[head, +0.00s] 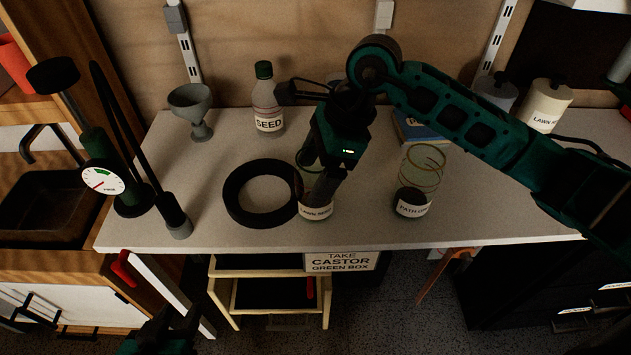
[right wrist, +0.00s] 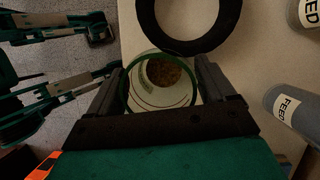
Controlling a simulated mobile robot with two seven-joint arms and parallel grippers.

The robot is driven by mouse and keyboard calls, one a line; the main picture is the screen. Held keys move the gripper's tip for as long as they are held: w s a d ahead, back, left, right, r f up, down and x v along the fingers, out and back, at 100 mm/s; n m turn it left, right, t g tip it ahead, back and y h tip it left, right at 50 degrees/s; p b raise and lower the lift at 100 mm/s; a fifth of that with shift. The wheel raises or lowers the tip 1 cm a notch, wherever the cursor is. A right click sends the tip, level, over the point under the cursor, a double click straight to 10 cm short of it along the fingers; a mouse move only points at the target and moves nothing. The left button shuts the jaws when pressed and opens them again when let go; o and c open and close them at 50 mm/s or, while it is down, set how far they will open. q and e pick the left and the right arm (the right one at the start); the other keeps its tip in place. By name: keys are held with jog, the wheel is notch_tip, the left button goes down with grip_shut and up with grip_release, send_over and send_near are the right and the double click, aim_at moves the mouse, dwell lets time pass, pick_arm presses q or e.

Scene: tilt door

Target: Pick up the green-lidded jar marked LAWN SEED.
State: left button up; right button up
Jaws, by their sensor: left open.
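The LAWN SEED jar (head: 317,212) stands near the front middle of the worktop; it is clear, and my right gripper hides much of it in the head view. In the right wrist view the jar (right wrist: 143,95) shows from above, with a green rim and brown contents low inside. My right gripper (head: 318,190) points down over it. Its two fingers (right wrist: 162,85) lie on opposite sides of the jar, with no clear gap to its wall. My left gripper (head: 165,328) is open and empty, low in front of the worktop, mostly cut off by the lower edge.
A black ring (head: 233,207) lies just left of the jar. A clear PATH GRIT jar (head: 412,208) stands to the right. A SEED bottle (head: 268,115) and a grey goblet (head: 203,128) stand behind. A dial gauge (head: 102,178) is at the left; the front edge is close.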

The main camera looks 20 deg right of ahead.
jog(key=c, duration=1)
jog(key=shift+r, duration=0.15)
